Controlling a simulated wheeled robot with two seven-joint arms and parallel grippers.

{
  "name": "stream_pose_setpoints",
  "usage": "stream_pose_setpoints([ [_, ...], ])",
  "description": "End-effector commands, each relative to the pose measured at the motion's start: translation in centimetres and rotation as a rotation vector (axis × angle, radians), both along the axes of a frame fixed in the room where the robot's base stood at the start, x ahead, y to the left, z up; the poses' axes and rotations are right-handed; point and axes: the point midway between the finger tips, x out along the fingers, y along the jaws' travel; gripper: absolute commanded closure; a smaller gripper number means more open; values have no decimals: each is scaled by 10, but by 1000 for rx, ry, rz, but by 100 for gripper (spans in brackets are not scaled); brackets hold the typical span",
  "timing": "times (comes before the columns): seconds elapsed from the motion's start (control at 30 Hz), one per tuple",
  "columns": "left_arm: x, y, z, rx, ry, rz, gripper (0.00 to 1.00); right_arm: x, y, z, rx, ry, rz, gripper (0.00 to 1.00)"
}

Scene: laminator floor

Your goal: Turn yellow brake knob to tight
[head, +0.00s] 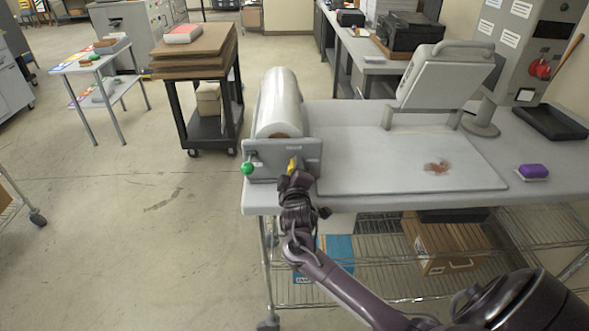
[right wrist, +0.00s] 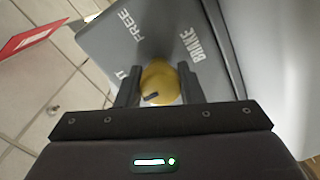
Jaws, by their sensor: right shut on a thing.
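The yellow brake knob (head: 293,165) is on the front of a grey bracket (head: 262,155) at the table's left end. In the right wrist view the round yellow knob (right wrist: 159,83) sits between the two dark fingers, with a dark mark on its face. The words BRAKE and FREE show on the grey plate (right wrist: 150,30); another label is mostly hidden by a finger. My right gripper (right wrist: 161,88) is shut on the knob. It also shows in the head view (head: 293,178), in front of the bracket. My left gripper is not in view.
A green knob (head: 247,169) is at the bracket's left side. A roll of clear film (head: 279,100) lies behind the bracket. A black cart (head: 207,110) stands left.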

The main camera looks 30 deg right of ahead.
Motion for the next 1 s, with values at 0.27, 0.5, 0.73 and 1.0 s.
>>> stream_pose_setpoints([
  [0.27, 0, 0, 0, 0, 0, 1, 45, 0, 1, -2, 1, 4, 1, 45],
  [0.5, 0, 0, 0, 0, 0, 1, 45, 0, 0, -1, 1, 2, 1, 45],
  [0.73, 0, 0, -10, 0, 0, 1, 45, -18, 11, -3, 2, 1, 2, 45],
  [1.0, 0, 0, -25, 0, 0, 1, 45, -54, 34, -1, 2, 2, 4, 45],
])
